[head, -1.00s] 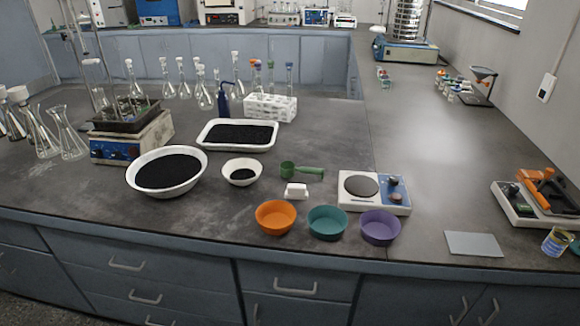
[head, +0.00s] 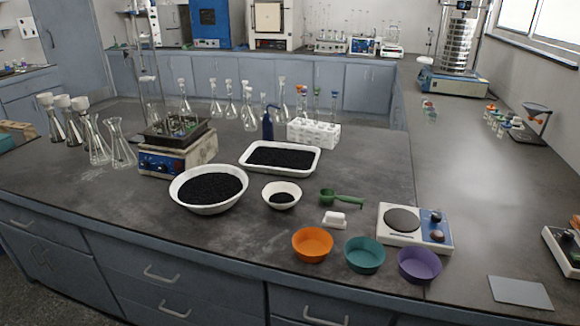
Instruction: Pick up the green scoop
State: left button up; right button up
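The green scoop (head: 341,199) lies on the dark bench top in the head view, right of the small white bowl (head: 282,195) with black material in it. Its cup is at the left and its handle points right, towards the white balance with a round dark plate (head: 415,227). A small white block (head: 334,219) lies just in front of the scoop. Neither of my grippers shows in the head view.
Orange (head: 312,244), teal (head: 364,254) and purple (head: 419,265) bowls stand near the front edge. A large white basin (head: 208,206) and a white tray (head: 317,158), both holding black material, are left and behind. Glass flasks stand further left. Bench right of the balance is mostly clear.

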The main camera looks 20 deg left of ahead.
aim_at(341, 200)
jog(key=i+j, duration=0.25)
jog(key=i, duration=0.2)
jog(key=i+j, duration=0.25)
jog(key=i, duration=0.2)
